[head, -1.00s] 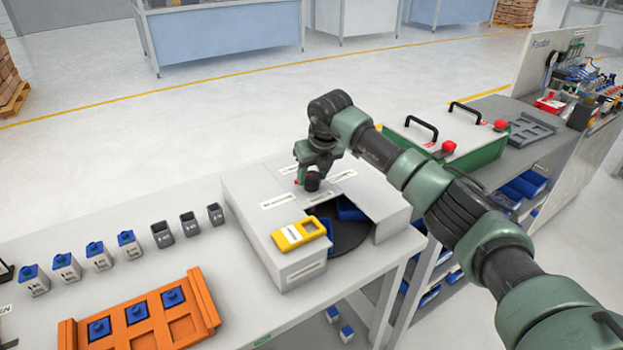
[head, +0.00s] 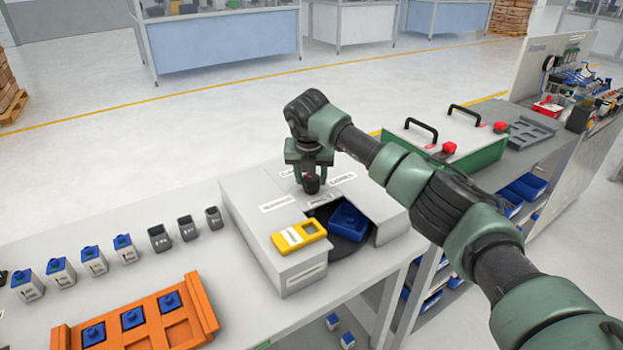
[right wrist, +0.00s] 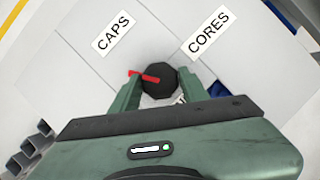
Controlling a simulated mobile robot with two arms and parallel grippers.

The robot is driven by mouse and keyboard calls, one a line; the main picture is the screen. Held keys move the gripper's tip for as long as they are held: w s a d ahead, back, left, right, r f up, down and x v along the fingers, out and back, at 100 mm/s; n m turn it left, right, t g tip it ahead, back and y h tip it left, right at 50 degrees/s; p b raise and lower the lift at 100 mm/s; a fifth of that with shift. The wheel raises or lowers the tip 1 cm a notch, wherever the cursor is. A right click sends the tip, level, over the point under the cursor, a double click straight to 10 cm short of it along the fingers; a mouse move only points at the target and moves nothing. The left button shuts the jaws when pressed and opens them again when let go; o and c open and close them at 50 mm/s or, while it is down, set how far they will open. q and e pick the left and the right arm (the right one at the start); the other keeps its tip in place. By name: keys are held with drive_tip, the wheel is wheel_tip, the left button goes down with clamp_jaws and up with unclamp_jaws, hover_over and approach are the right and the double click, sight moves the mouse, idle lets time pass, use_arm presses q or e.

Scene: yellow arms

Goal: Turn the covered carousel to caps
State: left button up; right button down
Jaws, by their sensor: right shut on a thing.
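The covered carousel is a light grey box (head: 245,233) with a black knob (head: 311,185) on top. My right gripper (head: 310,178) points down and is shut on the knob. In the right wrist view the fingers (right wrist: 160,92) sit on either side of the knob (right wrist: 160,82). Its red pointer (right wrist: 142,76) sticks out left, passing below the CAPS label (right wrist: 113,33). The CORES label (right wrist: 209,32) is at upper right. Through the cover's opening a blue bin (head: 349,221) shows on the dark turntable (head: 344,249). My left gripper is not in view.
Grey cups (head: 187,227) and blue-topped containers (head: 92,260) stand to the left. An orange tray (head: 205,312) is in front of them. A green case with a grey lid (head: 435,142) stands at the right.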

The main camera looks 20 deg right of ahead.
drive_tip(key=shift+w+a+m+h+b, duration=0.1)
drive_tip(key=shift+m+h+b, duration=0.45)
drive_tip(key=shift+m, duration=0.85)
drive_tip(key=shift+r+m+g+h+b, duration=0.1)
drive_tip(key=shift+m+g+h+b, duration=0.3)
drive_tip(key=shift+m, duration=1.2)
drive_tip(key=c, duration=0.7)
unclamp_jaws()
drive_tip(key=shift+c, duration=0.2)
drive_tip(key=b+v, duration=0.1)
drive_tip(key=v, duration=0.6)
drive_tip(key=shift+a+r+b, duration=0.2)
drive_tip(key=shift+r+b, duration=0.1)
drive_tip(key=shift+r, duration=0.1)
